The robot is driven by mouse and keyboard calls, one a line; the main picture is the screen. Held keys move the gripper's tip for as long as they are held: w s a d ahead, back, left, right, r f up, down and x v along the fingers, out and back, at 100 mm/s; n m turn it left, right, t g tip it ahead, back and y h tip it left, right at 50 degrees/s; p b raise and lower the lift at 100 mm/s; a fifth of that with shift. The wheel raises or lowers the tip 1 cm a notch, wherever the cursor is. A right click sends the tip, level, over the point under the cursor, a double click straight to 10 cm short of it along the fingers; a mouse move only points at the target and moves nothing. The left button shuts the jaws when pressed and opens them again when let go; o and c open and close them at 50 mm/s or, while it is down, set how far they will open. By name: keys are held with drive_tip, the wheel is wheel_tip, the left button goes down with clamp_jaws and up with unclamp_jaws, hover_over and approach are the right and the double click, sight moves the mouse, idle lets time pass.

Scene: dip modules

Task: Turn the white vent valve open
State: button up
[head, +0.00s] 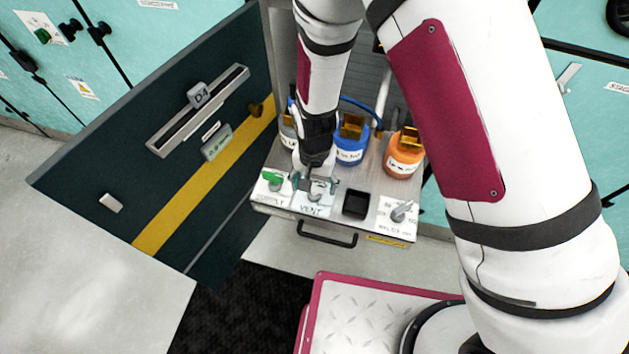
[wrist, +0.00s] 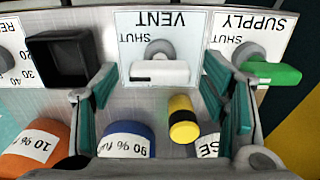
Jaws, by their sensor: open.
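The white vent valve (wrist: 160,71) has a bar handle on a grey round hub, on a panel plate lettered VENT and SHUT. In the wrist view the bar lies crosswise, between and beyond the fingertips of my gripper (wrist: 160,88). The teal-padded fingers are spread wide, one on each side, with nothing held. I see no clear contact with the handle. In the head view my gripper (head: 317,184) points down over the VENT plate (head: 309,207) and partly hides the valve.
The green SUPPLY valve handle (wrist: 272,73) is close beside the right finger. A black square recess (wrist: 70,60) and a grey selector knob (head: 402,211) are on the other side. Blue (head: 350,151) and orange (head: 404,161) bottles stand behind the panel. An open dark door (head: 140,160) is at left.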

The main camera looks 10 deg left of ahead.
drive_tip(key=c, duration=1.1)
drive_tip(key=shift+c, duration=0.2)
drive_tip(key=n, duration=0.4)
drive_tip(key=shift+n, duration=0.3)
drive_tip(key=n+b, duration=0.1)
drive_tip(key=n, duration=0.3)
drive_tip(key=shift+w+n, duration=0.1)
drive_tip(key=shift+n, duration=0.2)
drive_tip(key=n+b, duration=0.1)
drive_tip(key=n, duration=0.3)
drive_tip(key=shift+n, duration=0.3)
drive_tip(key=shift+n+b, duration=0.85)
drive_tip(key=shift+n, duration=1.25)
